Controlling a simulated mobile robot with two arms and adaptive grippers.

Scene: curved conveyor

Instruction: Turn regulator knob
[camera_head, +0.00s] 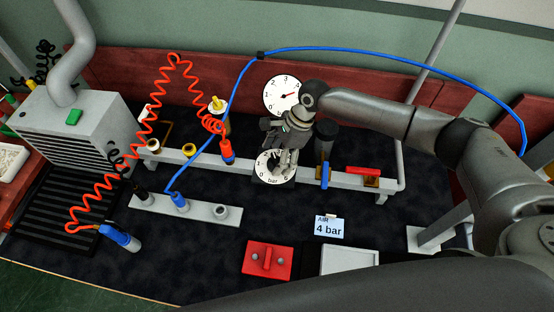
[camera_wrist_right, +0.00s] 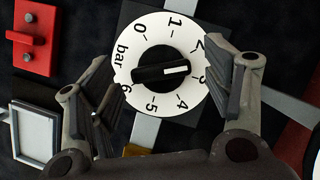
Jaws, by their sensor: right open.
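The regulator knob is black with a white pointer line (camera_wrist_right: 160,68), at the middle of a white dial marked 0 to 6 bar. In the right wrist view, the pointer aims right, toward about 3. The dial also shows in the head view (camera_head: 264,168), partly covered by my right gripper. My right gripper (camera_head: 284,160) is open over the dial. In the wrist view its fingers (camera_wrist_right: 168,100) stand at either side of the dial, apart from the knob. A round gauge (camera_head: 275,104) behind has a red needle pointing right, past 3. My left gripper is not in view.
A sign (camera_head: 329,227) reads "AIR 4 bar". A blue-handled valve (camera_head: 324,174) and a red lever (camera_head: 363,171) are right of the dial. A red block (camera_head: 267,260) lies in front.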

